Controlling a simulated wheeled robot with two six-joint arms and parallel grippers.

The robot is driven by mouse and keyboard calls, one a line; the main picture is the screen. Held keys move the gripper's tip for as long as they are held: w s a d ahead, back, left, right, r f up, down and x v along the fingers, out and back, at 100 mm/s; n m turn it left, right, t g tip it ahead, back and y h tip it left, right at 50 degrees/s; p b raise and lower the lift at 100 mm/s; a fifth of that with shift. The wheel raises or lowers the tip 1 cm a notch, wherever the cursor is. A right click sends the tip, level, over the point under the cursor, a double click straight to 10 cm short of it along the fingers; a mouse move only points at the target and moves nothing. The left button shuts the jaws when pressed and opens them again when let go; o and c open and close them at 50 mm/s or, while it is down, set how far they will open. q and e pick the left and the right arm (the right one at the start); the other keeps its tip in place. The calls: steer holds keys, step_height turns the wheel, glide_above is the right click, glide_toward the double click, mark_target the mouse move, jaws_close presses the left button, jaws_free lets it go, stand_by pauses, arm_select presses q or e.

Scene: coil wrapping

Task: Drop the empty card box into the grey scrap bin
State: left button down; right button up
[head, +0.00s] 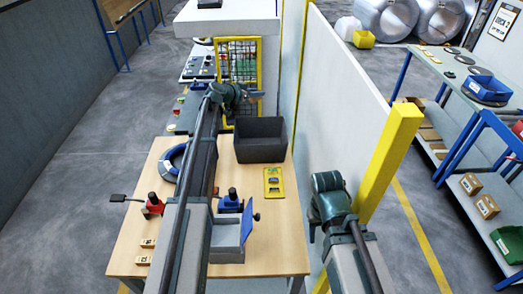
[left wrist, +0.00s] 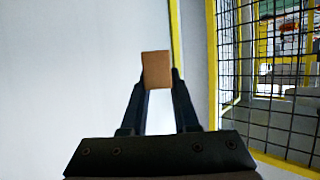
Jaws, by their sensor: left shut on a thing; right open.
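The card box (left wrist: 156,69) is small, brown and upright between the fingertips of my left gripper (left wrist: 157,82) in the left wrist view. The gripper is shut on it. In the head view my left gripper (head: 256,94) is at the far end of the table, beyond the grey scrap bin, pointing right; I cannot make out the box there. The dark grey scrap bin (head: 259,153) stands open-topped at the table's far right. It does not show in the left wrist view. My right arm is at the right, beside the table; its fingers are not visible.
The wooden table (head: 276,225) also holds a blue-rimmed coil (head: 170,160), a red tool (head: 152,206), a yellow tray (head: 274,184) and a grey box with a blue lid (head: 228,240). A white partition with a yellow post (head: 389,160) borders the right side. A yellow-framed mesh guard (head: 240,62) stands behind.

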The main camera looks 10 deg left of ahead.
arm_select(q)
step_height(320, 180, down, 6)
steer(key=b, duration=0.3)
steer(key=shift+r+b, duration=0.15)
steer(key=shift+b, duration=0.25)
arm_select(e)
step_height(320, 180, down, 6)
steer(key=shift+r, duration=0.15)
arm_select(q)
step_height(320, 180, down, 6)
steer(key=b, duration=0.6)
arm_select(e)
step_height(320, 180, down, 6)
arm_select(q)
steer(key=c, duration=0.6)
jaws_free()
